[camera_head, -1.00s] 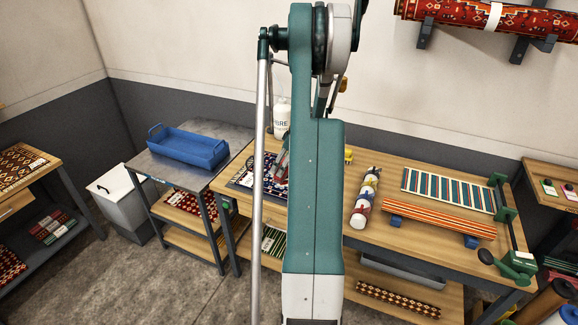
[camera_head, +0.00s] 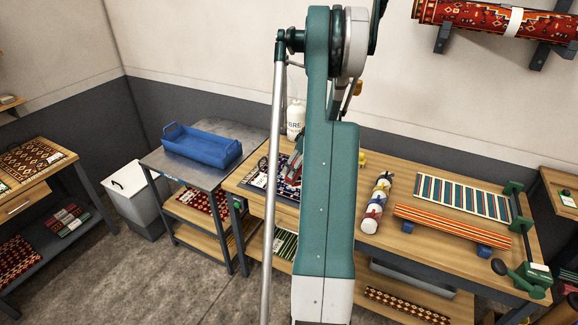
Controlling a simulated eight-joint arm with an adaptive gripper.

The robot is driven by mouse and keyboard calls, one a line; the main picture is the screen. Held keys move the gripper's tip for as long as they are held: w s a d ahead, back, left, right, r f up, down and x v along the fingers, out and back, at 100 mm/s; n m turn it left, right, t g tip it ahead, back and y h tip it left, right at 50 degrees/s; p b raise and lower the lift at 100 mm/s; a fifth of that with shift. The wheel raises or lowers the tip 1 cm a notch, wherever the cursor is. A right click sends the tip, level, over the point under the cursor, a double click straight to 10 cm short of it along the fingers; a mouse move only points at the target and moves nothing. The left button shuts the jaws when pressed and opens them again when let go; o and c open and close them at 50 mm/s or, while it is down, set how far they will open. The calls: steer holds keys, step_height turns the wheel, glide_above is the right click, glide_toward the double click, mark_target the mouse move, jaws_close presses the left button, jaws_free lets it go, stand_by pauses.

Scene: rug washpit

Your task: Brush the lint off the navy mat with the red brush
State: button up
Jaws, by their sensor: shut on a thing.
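The navy mat (camera_head: 287,190), dark with a red and white pattern, lies on the left part of the wooden workbench. My arm hides its right part. My gripper (camera_head: 297,158) shows only in part at the left edge of my arm, low over the mat. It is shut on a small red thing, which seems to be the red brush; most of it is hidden. I cannot tell whether the bristles touch the mat. Lint is too small to make out.
A white bottle (camera_head: 296,118) stands behind the mat. A rolled bundle (camera_head: 376,203), a striped rug (camera_head: 462,196) and an orange striped piece (camera_head: 452,226) lie on the bench to the right. A blue tub (camera_head: 203,148) sits on the metal table at left.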

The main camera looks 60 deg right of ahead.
steer(key=s+b, duration=0.1)
steer(key=s, duration=0.8)
steer(key=shift+s, duration=0.2)
step_height(320, 180, up, 8)
steer(key=p, duration=0.2)
steer(key=shift+r, duration=0.15)
steer(key=w+a+f+b, duration=0.2)
steer(key=w+a+f, duration=0.1)
steer(key=w+a, duration=1.4)
steer(key=w+a+f+b, duration=0.1)
steer(key=w+a+f, duration=0.2)
steer(key=w+a, duration=1.4)
steer(key=w+a+f+b, duration=0.1)
steer(key=w+a, duration=0.3)
steer(key=a, duration=1.1)
steer(key=w+a+f+b, duration=0.1)
steer(key=w+a, duration=0.3)
steer(key=a, duration=1.1)
steer(key=w+a+f+b, duration=0.1)
steer(key=w+a, duration=0.3)
steer(key=a, duration=1.1)
steer(key=shift+f, duration=0.75)
